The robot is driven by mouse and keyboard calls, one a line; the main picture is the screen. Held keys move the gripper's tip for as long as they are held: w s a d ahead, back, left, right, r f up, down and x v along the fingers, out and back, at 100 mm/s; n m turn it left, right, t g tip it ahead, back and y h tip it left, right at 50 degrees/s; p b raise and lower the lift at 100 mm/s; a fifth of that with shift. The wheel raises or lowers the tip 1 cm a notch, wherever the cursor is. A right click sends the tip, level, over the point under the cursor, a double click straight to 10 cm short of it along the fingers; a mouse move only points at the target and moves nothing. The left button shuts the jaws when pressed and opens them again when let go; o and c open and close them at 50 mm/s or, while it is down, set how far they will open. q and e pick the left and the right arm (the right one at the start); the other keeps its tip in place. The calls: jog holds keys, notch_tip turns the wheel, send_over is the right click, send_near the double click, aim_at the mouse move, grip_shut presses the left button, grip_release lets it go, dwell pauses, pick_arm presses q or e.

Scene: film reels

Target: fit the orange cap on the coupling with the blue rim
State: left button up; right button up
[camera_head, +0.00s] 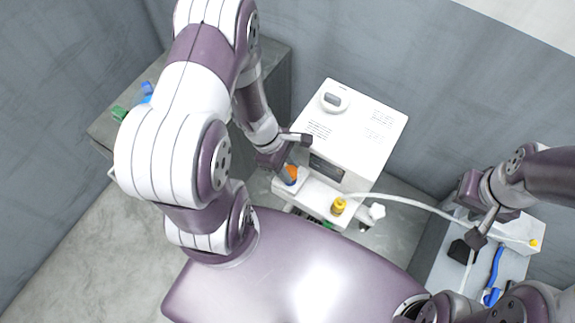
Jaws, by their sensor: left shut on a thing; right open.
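The orange cap (291,171) is at the front left of the white machine. The blue rim (291,182) of the coupling shows directly below it. The cap appears to be on or just above the rim; I cannot tell whether it is seated. My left gripper (286,158) is at the cap, shut on it, and hides part of it. My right gripper (474,222) is open and empty, above the grey surface on the right.
The white machine (368,125) has a knob (334,99) on top. A yellow fitting (338,206) sits on its front ledge, near a pale hose (420,204). A blue-handled tool (495,268) and a black item (460,251) lie at right. Green (119,113) and blue pieces are far left.

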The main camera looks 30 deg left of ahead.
pick_arm(q)
jog(key=shift+f+b, duration=0.35)
jog(key=shift+f, duration=0.1)
jog(key=o, duration=0.7)
jog(key=p+v, duration=1)
jog(key=v, duration=0.1)
jog(key=shift+a, duration=0.1)
